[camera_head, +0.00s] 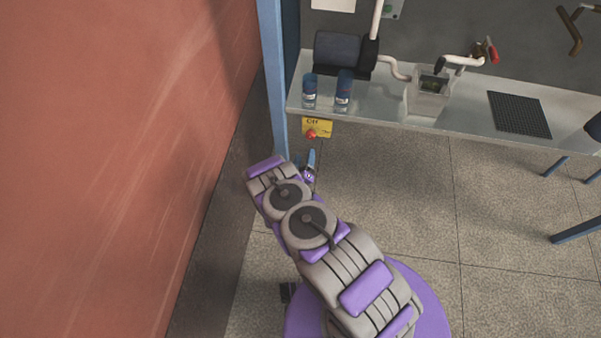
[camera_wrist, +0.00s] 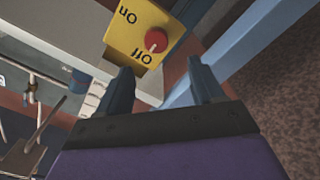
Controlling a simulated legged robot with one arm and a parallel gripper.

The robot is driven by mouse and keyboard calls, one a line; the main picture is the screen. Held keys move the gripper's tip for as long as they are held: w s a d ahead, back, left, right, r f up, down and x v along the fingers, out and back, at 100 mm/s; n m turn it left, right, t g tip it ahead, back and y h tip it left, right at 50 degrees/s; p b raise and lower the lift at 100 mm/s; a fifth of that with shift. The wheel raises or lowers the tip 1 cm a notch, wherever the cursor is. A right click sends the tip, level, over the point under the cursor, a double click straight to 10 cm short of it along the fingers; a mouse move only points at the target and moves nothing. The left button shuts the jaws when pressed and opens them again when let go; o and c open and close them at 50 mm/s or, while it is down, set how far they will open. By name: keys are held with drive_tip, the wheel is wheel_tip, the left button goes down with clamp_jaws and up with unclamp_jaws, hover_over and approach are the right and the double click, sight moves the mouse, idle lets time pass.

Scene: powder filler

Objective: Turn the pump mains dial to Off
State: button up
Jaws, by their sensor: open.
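The pump mains dial is a round red knob (camera_wrist: 156,40) on a yellow box (camera_wrist: 165,15) marked On and Off, upside down in the wrist view. In the head view my gripper (camera_head: 309,163) is just below the box, partly hidden by my arm.
A blue post (camera_head: 273,80) stands close left of the box, with a red wall (camera_head: 130,150) beyond it. The table (camera_head: 390,112) holds two blue cans (camera_head: 343,92), a dark motor-like unit (camera_head: 340,52), a clear container (camera_head: 428,95) and a black mat (camera_head: 519,114). Floor below is open.

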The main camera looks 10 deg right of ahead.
drive_tip(key=v, duration=0.7)
drive_tip(key=shift+p, duration=0.35)
